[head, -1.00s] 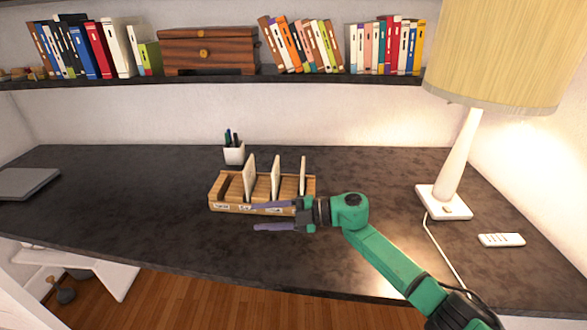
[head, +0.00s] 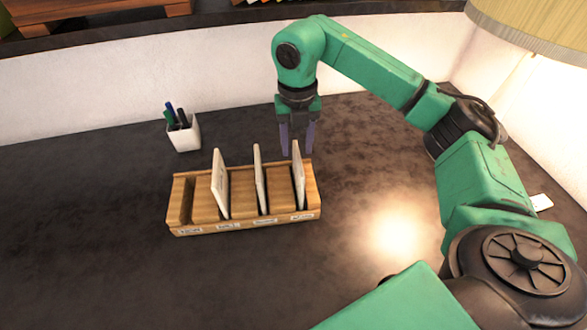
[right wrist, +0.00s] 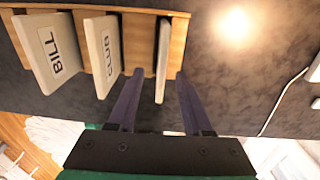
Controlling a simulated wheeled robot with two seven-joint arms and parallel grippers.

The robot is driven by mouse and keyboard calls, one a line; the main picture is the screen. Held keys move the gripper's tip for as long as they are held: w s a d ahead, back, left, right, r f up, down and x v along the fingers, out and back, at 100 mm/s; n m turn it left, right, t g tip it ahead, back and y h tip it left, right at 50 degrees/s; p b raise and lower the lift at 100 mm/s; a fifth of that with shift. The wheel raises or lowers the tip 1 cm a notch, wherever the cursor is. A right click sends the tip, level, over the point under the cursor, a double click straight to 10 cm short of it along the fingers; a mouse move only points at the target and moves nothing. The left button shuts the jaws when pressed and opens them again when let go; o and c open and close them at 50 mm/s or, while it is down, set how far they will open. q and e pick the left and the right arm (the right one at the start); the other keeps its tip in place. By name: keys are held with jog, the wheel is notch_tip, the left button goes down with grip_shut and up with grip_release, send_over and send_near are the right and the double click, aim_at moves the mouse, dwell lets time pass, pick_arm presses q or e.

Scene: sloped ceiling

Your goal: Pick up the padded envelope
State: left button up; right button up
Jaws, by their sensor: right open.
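A wooden letter rack (head: 247,221) with several slots and small labels on its front stands on the dark desk. Three white upright envelopes or cards stand in it: a left one (head: 221,184), a middle one (head: 260,180) and a right one (head: 298,175). In the right wrist view, the left one (right wrist: 56,62) reads BILL and the middle one (right wrist: 105,55) reads CLUB. The third (right wrist: 162,62) shows nearly edge-on. I cannot tell which is padded. My right gripper (head: 296,148) points down, open, at the right one's top, its fingers on either side. My left gripper is out of view.
A white pen cup (head: 185,134) stands behind the rack to the left. A lamp shade (head: 540,25) hangs at the upper right. A shelf edge (head: 230,17) runs above. The desk is clear left of the rack.

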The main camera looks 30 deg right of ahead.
aim_at(298, 158)
jog(key=f, duration=0.2)
jog(key=f+p, duration=0.1)
jog(key=shift+s+f, duration=0.3)
jog(key=shift+f, duration=0.1)
jog(key=f+p, duration=0.1)
jog(key=f, duration=0.2)
jog(key=f+p, duration=0.1)
jog(key=f, duration=0.2)
jog(key=shift+w+d+f, duration=0.1)
jog(key=shift+d+f, duration=0.1)
jog(key=shift+f, duration=0.2)
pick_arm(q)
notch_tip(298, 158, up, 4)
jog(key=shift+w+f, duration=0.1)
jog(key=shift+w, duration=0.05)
pick_arm(e)
grip_shut()
